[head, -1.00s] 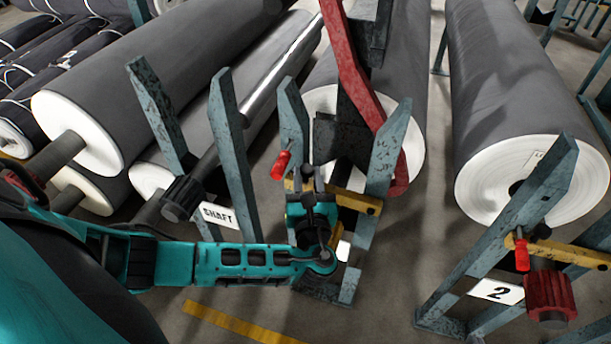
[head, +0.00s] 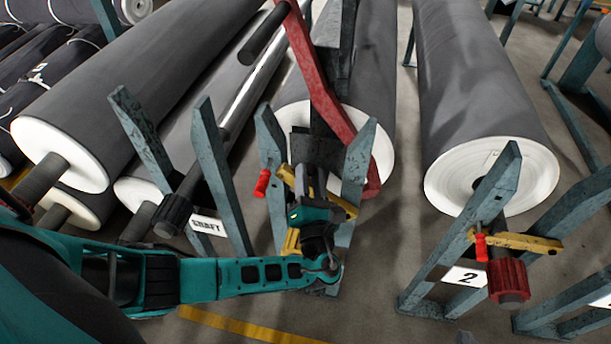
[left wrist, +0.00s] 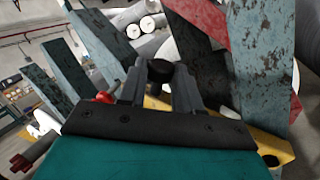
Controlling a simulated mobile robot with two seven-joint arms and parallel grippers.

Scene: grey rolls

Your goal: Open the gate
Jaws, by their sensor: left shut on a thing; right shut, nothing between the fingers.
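The gate is a yellow bar (head: 338,203) across the middle blue stand, with a red handle (head: 262,183) at its left. It slants down to the right in the head view. My left gripper (head: 311,180) is at this bar, between the stand's two uprights. In the left wrist view the fingers (left wrist: 160,80) are shut on a dark rounded piece, which looks like part of the gate. Yellow bar parts (left wrist: 270,145) show to the right behind the gripper, and the red handle (left wrist: 105,97) shows to the left. The gripper hides the bar's middle. My right gripper is out of view.
Blue uprights (head: 358,165) stand close on both sides of the gripper. A red arm (head: 320,90) slants down behind it, before a grey roll. The "SHAFT" stand (head: 226,170) is left; stand 2 (head: 470,275), with its own yellow bar, is right. Floor between is clear.

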